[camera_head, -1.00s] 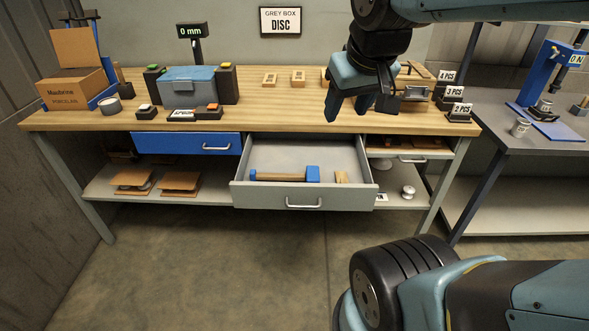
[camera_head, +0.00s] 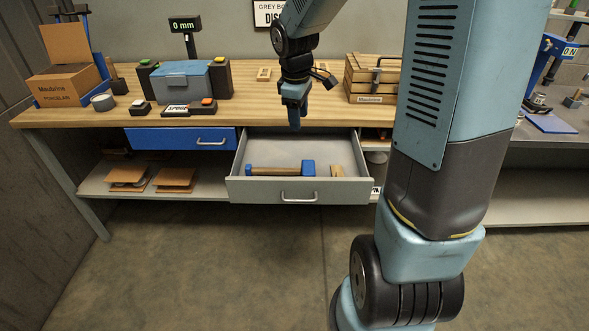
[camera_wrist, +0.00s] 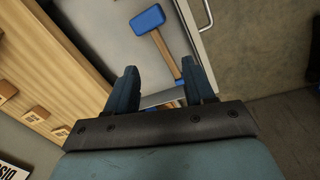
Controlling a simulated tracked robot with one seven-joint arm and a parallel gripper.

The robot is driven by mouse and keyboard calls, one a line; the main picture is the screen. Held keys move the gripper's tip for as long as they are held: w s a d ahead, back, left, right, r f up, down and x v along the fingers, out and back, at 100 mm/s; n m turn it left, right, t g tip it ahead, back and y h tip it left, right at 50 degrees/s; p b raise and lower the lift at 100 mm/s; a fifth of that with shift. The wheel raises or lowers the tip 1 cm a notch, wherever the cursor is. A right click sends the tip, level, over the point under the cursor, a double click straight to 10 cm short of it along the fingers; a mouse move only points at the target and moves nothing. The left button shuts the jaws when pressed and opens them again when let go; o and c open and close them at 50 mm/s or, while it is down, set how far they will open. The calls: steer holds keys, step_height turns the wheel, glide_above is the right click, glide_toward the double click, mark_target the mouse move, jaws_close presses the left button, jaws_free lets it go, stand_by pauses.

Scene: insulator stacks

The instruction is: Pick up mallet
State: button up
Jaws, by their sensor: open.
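The mallet (camera_head: 282,170) lies on its side in the open grey drawer (camera_head: 300,190). It has a blue head at the right, a wooden handle and a blue end at the left. In the wrist view the mallet (camera_wrist: 148,19) shows its blue head at the top, with the handle running down toward the fingers. My gripper (camera_head: 296,122) points down above the back part of the drawer, apart from the mallet. In the wrist view my gripper (camera_wrist: 160,85) has its two fingers spread with nothing held between them.
A closed blue drawer (camera_head: 185,139) is to the left. The wooden worktop (camera_head: 70,116) holds a blue-grey box (camera_head: 185,80) and a wooden crate (camera_head: 371,78). The floor in front is clear.

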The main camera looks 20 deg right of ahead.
steer(key=w+f+n+g+y, duration=0.1)
steer(key=w+f+n, duration=0.4)
steer(key=f, duration=0.4)
steer(key=m, duration=0.1)
glide_above(293, 170)
steer(key=f, duration=0.9)
steer(key=shift+a, duration=0.25)
steer(key=shift+d+f, duration=0.15)
steer(key=shift+f, duration=1.15)
steer(key=shift+d+f, duration=0.15)
steer(key=shift+f, duration=1.1)
jaws_close()
